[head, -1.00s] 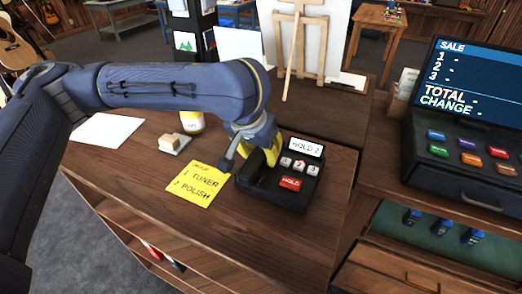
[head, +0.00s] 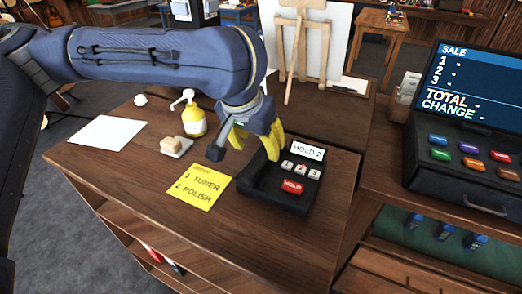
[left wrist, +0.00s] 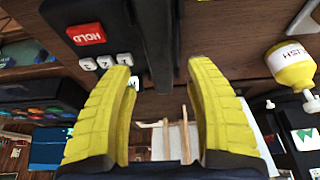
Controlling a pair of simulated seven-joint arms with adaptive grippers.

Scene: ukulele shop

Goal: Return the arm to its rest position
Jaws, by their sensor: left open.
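My left gripper (head: 256,148) has yellow fingers and hangs above the left side of a black desk phone (head: 268,196). Its fingers are spread, with nothing held between them. In the left wrist view the open gripper (left wrist: 158,72) shows from behind, with the phone's dark handset (left wrist: 155,35) lying beyond the gap between the fingertips. The phone has a red HOLD button (head: 292,187), grey number keys and a small screen reading HOLD 2. The gripper hides part of the handset in the head view. My right gripper is not in view.
A yellow note (head: 199,187) lies left of the phone. Behind it are a small block on a pad (head: 176,146), a yellow pump bottle (head: 193,116) and white paper (head: 107,132). An easel (head: 300,55) stands behind; a till (head: 465,135) is at right.

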